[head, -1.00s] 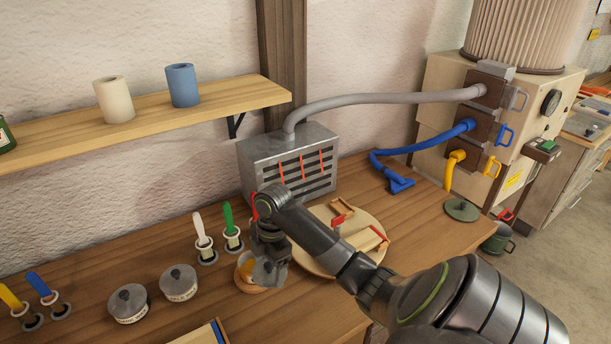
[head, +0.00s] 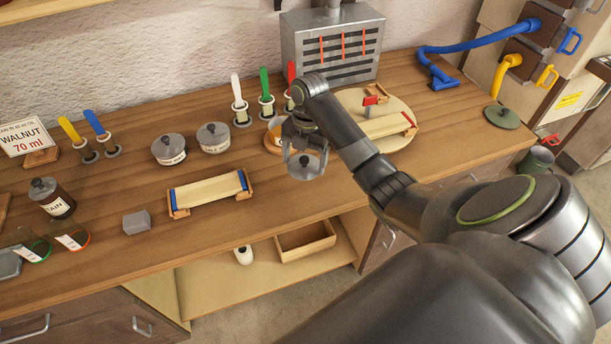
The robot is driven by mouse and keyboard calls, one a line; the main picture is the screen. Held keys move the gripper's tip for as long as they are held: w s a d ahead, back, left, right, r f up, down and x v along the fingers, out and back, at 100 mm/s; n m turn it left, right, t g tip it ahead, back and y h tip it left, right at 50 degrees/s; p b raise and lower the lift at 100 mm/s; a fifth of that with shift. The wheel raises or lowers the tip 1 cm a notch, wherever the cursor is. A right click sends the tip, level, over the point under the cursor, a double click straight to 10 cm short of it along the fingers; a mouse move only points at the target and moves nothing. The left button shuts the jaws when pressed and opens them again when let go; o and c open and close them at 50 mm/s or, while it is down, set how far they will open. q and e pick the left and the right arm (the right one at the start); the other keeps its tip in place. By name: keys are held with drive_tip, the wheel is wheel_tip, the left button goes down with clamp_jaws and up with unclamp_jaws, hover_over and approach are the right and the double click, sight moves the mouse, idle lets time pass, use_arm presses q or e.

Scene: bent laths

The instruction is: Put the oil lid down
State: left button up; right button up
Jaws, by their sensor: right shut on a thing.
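My right gripper (head: 304,155) is shut on a grey round lid with a dark knob (head: 306,170). It holds the lid just in front of an amber-coloured pot (head: 272,143), seemingly above the wooden bench (head: 330,207). The gripper hides part of the pot, and I cannot read any label on it. The gap between lid and bench is hard to judge. My left gripper is not in view.
Two lidded tins (head: 168,149) (head: 213,137) stand to the left. A lath on a blue-ended stand (head: 209,191) lies front left. A round board with a clamped lath (head: 391,116) is to the right. Bare bench lies in front of the gripper.

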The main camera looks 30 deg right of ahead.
wheel_tip(320, 180, down, 3)
drive_tip(key=shift+r+b, duration=0.1)
drive_tip(key=shift+b, duration=0.75)
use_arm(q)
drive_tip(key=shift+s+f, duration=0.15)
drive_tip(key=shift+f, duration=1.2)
use_arm(e)
drive_tip(key=shift+f, duration=2.3)
drive_tip(key=o, duration=0.9)
drive_tip(key=shift+f, duration=0.15)
drive_tip(key=r, duration=0.6)
drive_tip(key=shift+w+d, duration=0.2)
drive_tip(key=shift+d, duration=0.2)
wheel_tip(320, 180, up, 4)
drive_tip(key=p, duration=0.4)
hover_over(304, 187)
drive_tip(key=w+d, duration=0.1)
drive_tip(key=d, duration=0.1)
drive_tip(key=shift+a+r, duration=0.2)
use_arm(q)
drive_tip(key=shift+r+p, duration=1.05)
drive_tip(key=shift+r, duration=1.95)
use_arm(e)
drive_tip(key=shift+w+d+r, duration=0.1)
drive_tip(key=shift+d+r, duration=0.05)
drive_tip(key=shift+r, duration=0.8)
